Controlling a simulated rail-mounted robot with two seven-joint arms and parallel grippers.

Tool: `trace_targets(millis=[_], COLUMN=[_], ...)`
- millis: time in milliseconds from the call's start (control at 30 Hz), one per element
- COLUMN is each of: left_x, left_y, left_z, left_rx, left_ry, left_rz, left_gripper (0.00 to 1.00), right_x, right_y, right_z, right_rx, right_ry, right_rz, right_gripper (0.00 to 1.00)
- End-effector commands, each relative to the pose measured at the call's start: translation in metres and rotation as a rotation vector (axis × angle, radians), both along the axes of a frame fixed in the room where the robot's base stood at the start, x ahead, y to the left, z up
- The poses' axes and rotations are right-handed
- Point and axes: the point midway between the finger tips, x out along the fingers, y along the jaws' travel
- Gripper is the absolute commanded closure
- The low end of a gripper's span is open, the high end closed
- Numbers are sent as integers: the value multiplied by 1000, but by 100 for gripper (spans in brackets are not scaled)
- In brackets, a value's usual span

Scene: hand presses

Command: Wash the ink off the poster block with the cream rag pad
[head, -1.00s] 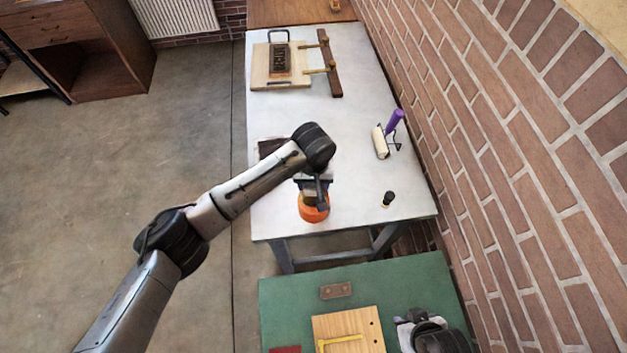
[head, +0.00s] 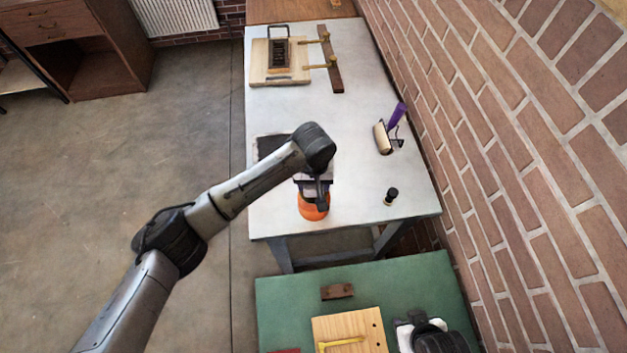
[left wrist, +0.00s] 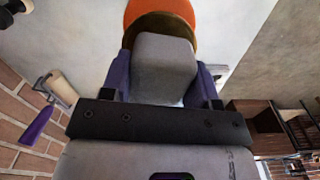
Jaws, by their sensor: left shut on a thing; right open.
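My left gripper (head: 316,200) is over the front of the white table, at the orange round tub (head: 313,212). In the left wrist view its fingers (left wrist: 163,80) are shut on a pale grey-beige block, which looks like the rag pad (left wrist: 163,55). The orange tub (left wrist: 160,14) shows just past the pad; I cannot tell whether they touch. At the back left of the table, a dark block with a wire handle, perhaps the poster block (head: 279,52), sits on a wooden board (head: 258,72). My right gripper (head: 408,335) is low at the right, open, with its fingertips unclear.
A purple-handled roller (head: 383,138) and a small black bottle (head: 391,196) stand at the table's right. A dark slab (head: 270,145) lies partly behind my left arm. A brown clamp bar (head: 331,65) is beside the board. The green table (head: 280,300) in front holds a wooden board (head: 360,325). A brick wall bounds the right.

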Motion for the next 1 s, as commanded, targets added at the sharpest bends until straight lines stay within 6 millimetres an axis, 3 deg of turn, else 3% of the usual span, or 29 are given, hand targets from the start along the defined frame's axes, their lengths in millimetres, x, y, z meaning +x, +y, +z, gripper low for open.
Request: trace_targets(millis=[1000], left_x=[0], left_y=[0], left_z=[-9], left_rx=[-1], left_ry=[1], left_rz=[0], left_gripper=[64], right_x=[0], right_y=[-3], right_z=[-1], right_rx=[-8], right_ry=[0], right_rz=[6], right_gripper=[57])
